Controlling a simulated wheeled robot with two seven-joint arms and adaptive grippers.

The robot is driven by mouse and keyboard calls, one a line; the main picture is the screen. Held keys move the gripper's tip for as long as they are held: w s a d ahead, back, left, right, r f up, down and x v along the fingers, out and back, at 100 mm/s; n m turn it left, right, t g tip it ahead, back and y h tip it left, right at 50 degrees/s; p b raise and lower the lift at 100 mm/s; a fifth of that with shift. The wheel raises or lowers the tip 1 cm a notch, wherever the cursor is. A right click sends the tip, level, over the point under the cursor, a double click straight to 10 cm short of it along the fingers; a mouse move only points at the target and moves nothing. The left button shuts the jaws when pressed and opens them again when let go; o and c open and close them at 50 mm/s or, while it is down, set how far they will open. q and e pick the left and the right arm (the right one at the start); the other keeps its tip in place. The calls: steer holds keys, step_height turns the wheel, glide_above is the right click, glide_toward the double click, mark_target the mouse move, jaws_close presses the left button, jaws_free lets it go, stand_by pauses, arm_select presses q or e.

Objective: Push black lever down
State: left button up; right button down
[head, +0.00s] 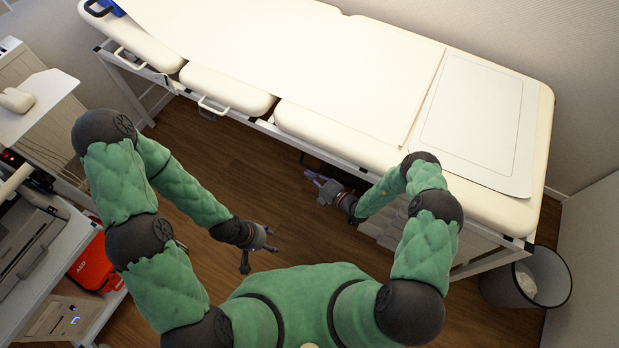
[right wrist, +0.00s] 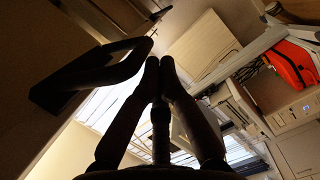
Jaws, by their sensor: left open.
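The black lever (right wrist: 95,78) is a dark bent handle at the upper left of the right wrist view. In the head view, a dark bar (head: 311,160) under the near edge of the exam table looks like the same lever, mostly hidden by the table. My right gripper (head: 312,178) is just below it at the table's side. In the right wrist view its fingertips (right wrist: 160,62) are together with nothing visible between them, close to the lever's end; I cannot tell whether they touch it. My left gripper (head: 262,256) is open and empty above the floor.
The cream exam table (head: 270,45) spans the top, with white handles (head: 212,108) along its near side. A waste bin (head: 545,280) stands at the lower right. A shelf cart with a red AED bag (head: 95,265) is at the left. Wooden floor (head: 240,165) is clear between.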

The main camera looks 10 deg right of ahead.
arm_select(q)
steer(key=shift+f+b, duration=0.35)
steer(key=shift+f, duration=0.2)
arm_select(e)
steer(key=shift+w+d+f, duration=0.25)
steer(key=shift+f, duration=0.1)
arm_select(q)
steer(key=shift+f, duration=0.1)
